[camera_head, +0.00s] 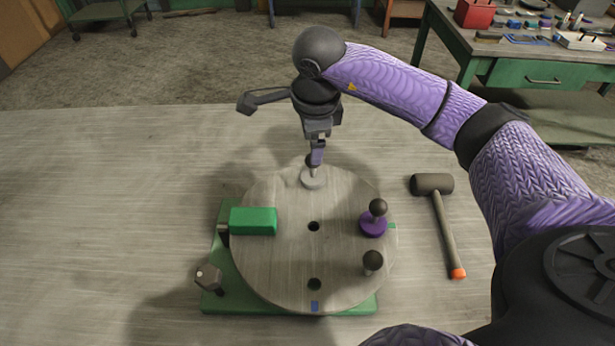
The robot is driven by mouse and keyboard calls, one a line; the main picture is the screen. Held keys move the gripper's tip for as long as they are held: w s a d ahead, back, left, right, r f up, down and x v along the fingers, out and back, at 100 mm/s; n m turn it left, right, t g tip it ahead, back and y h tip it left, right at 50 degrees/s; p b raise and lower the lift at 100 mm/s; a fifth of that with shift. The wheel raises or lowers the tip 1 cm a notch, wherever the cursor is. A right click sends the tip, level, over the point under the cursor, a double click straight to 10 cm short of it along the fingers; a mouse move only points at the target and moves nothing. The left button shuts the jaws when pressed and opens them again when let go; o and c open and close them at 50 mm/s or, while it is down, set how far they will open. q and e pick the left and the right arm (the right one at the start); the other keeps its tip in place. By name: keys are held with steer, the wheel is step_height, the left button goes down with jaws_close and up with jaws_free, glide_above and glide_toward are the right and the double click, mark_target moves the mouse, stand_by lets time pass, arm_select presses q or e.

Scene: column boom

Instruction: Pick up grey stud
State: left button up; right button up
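A grey stud (313,180) with a pale round base stands at the far edge of a round wooden disc (270,270). My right gripper (314,163) reaches down from above, its fingertips at the top of this stud. A dark knob shows partly beside the fingers. The fingers are seen nearly edge-on, so I cannot tell whether they are closed on it. The stud's base looks as if it rests on the disc. My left gripper is not in view.
On the disc are a purple stud (372,226) with a dark ball, a dark knob (373,262), and a green block (253,221) at the left edge. Two holes show. A mallet (444,225) lies to the right. The table (90,220) is clear at left.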

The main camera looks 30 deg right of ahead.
mark_target(313, 173)
steer(key=f, duration=0.4)
steer(key=d+f+b, duration=0.1)
steer(key=f, duration=0.1)
steer(key=shift+w+f, duration=0.35)
jaws_close()
